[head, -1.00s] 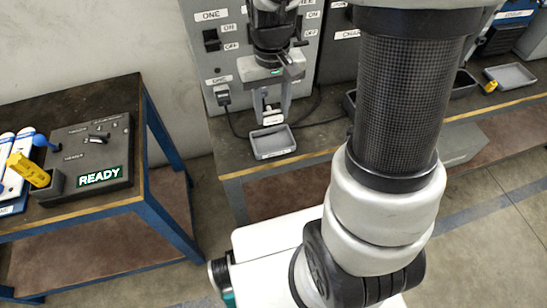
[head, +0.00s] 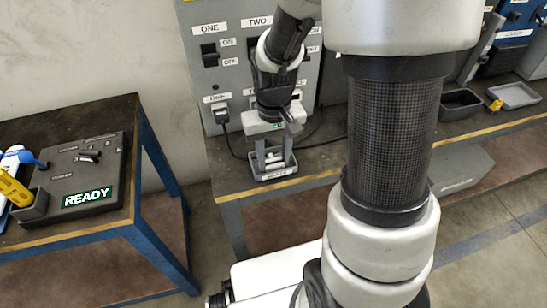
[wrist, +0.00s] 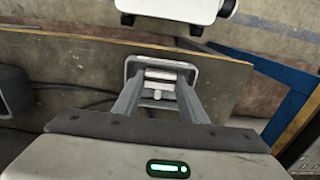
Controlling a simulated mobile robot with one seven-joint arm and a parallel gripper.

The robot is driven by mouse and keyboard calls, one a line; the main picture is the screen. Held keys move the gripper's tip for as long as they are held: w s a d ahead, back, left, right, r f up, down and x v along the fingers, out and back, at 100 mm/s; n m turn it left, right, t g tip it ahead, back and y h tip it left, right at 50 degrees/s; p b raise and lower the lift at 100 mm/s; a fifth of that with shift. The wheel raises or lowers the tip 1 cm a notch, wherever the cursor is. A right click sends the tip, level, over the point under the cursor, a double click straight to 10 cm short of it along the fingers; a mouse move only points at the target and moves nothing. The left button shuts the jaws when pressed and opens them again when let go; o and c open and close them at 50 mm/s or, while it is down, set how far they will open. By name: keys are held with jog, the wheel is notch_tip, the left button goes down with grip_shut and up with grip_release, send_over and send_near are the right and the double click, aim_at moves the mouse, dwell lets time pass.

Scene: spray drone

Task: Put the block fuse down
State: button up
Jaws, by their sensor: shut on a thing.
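My gripper (head: 273,166) is shut on the block fuse (wrist: 159,76), a small pale piece between the fingertips in the wrist view. In the head view my gripper points down into the small grey tray (head: 262,178) at the front of the bench, below the grey panel. In the wrist view the tray's rim (wrist: 190,67) frames the fingertips and the fuse. The fingers partly hide the fuse, and I cannot tell whether it touches the tray floor.
The grey switch panel (head: 214,85) stands close behind my gripper, with a black plug and cable. A black bin (head: 461,104) and another grey tray (head: 514,95) sit farther right on the bench. A side table with a READY box (head: 88,175) stands at left.

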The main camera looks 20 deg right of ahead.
jog(key=shift+r, duration=0.1)
jog(key=o, duration=1.1)
